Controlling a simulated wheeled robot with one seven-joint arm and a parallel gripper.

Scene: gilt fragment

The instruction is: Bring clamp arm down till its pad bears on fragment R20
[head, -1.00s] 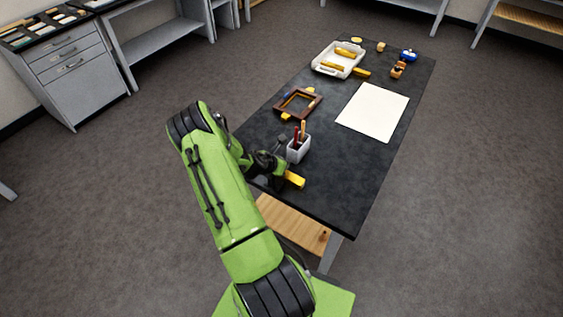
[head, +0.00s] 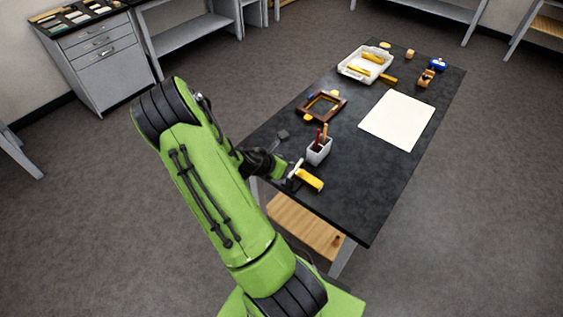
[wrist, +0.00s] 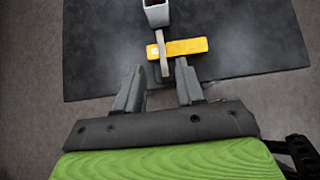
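A yellow bar-shaped piece (head: 309,179), which I take to be fragment R20, lies near the table's front edge. It also shows in the wrist view (wrist: 188,47). A pale grey bar (wrist: 164,56), likely the clamp arm, crosses the piece's left part in the wrist view. In the head view a pale part (head: 296,168) stands at the piece's left end. I cannot tell whether a pad touches the piece. My gripper (wrist: 160,66) is open, its fingertips on either side of the bar's near end, with gaps visible. In the head view my wrist partly hides this spot.
A grey cup (head: 319,151) with tools stands just behind the yellow piece. A brown frame (head: 339,112), a white tray (head: 345,72) and a white sheet (head: 375,133) lie farther back on the dark table (head: 362,190). The front right tabletop is clear.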

